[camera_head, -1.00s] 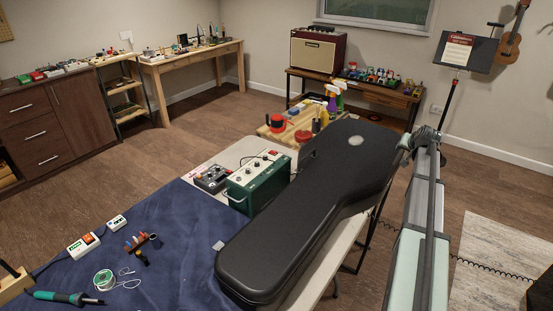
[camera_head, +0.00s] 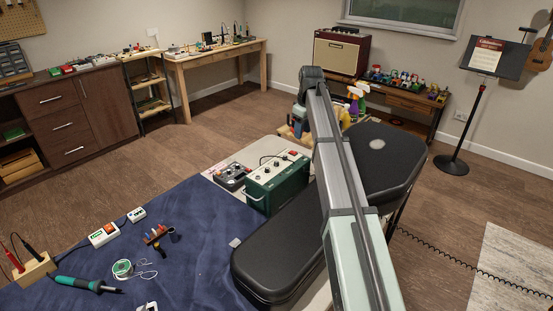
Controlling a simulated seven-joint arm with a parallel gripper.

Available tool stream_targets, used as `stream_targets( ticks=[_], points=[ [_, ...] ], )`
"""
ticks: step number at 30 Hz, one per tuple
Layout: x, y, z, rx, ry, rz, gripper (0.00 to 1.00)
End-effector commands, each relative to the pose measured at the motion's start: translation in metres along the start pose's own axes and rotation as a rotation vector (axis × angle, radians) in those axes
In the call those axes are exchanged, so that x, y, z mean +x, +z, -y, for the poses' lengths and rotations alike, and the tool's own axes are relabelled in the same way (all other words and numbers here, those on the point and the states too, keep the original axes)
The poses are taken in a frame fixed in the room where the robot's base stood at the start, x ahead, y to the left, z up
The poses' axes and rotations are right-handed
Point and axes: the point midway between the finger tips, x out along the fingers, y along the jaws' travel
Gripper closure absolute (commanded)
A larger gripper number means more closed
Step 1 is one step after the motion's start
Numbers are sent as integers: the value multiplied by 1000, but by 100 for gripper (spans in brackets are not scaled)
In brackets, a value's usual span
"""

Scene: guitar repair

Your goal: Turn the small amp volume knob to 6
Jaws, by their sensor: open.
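A small amp (camera_head: 341,53) with a dark red case and a cream grille stands on the wooden bench against the back wall. Its volume knob and the knob's setting are too small to make out. A green box (camera_head: 277,180) with red and dark knobs on its pale top panel stands on the near table; I cannot tell whether it is an amp. My arm reaches from the bottom right toward the middle, with its far joint in front of the amp bench.
A black guitar case (camera_head: 277,257) lies on the near table, partly covered by my arm. A row of pedals (camera_head: 400,83) sits right of the amp. A music stand (camera_head: 489,62) stands at the right. Open floor lies left of the amp bench.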

Motion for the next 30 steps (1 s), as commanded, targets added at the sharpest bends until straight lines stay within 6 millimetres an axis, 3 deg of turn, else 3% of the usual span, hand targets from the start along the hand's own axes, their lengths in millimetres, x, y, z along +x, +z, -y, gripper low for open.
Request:
stream_targets(
  ticks=[1,6,14,20,30],
  points=[
    [-8,-16,18,-60,-15,23,55],
    [-24,-41,64,-207,-60,92,55],
    [-31,-52,88,-285,-85,129,55],
    [-8,-48,90,-285,-86,130,55],
    [50,-39,94,-283,-86,129,55]
  ],
)
